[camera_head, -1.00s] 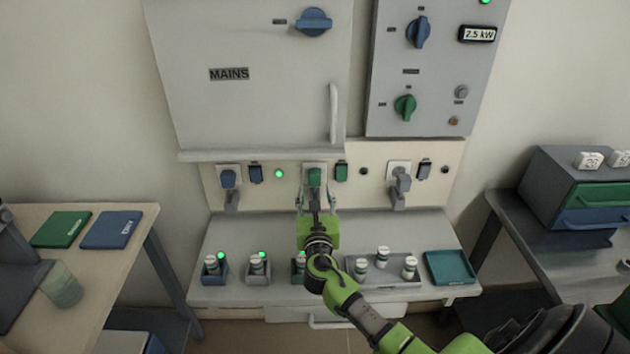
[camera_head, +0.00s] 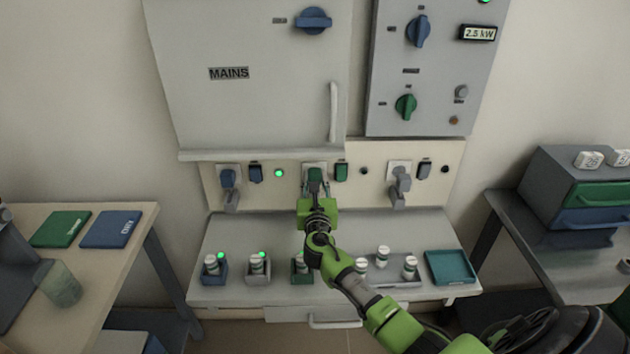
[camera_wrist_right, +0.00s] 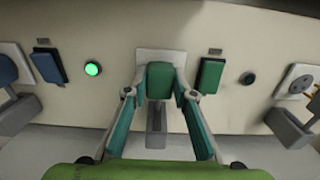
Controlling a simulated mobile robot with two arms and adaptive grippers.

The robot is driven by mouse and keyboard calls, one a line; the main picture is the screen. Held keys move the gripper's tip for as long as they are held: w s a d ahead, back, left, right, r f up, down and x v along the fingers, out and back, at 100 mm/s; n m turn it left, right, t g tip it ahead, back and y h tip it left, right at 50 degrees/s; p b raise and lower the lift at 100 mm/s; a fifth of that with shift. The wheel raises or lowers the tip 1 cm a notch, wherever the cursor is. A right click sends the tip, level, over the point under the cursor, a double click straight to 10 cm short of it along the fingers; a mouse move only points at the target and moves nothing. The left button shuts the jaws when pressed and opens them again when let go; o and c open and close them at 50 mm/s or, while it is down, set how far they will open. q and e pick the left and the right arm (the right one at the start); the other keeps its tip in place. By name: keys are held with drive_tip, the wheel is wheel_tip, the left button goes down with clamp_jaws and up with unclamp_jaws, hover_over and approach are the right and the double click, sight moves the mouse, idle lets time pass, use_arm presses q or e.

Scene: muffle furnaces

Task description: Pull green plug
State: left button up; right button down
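The green plug (camera_head: 315,174) sits in the middle socket on the beige panel. In the right wrist view the green plug (camera_wrist_right: 160,80) is upright against its pale socket plate, with a grey part below it. My right gripper (camera_head: 315,187) is at the plug, its two fingers on either side. In the wrist view the right gripper (camera_wrist_right: 160,88) looks open, with its fingertips close beside the plug and narrow gaps apparently left. The wrist hides part of the lower plug in the head view. My left gripper is not in view.
A blue plug (camera_head: 228,179) is at left and a grey plug (camera_head: 403,181) at right. A green switch (camera_head: 341,172) is close beside the green plug. Below, the ledge (camera_head: 385,228) bears several vials in holders and a teal tray (camera_head: 450,266). A cabinet door handle (camera_head: 334,112) hangs above.

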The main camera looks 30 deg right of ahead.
sight(315, 180)
drive_tip(key=p+v, duration=0.2)
drive_tip(key=v, duration=0.1)
drive_tip(key=shift+s+a, duration=0.15)
drive_tip(key=shift+s, duration=0.2)
drive_tip(key=shift+s+a, duration=0.1)
drive_tip(key=shift+f, duration=0.2)
drive_tip(key=c, duration=1.7)
unclamp_jaws()
drive_tip(key=shift+r, duration=0.2)
drive_tip(key=v, duration=1.2)
drive_tip(key=shift+s, duration=0.1)
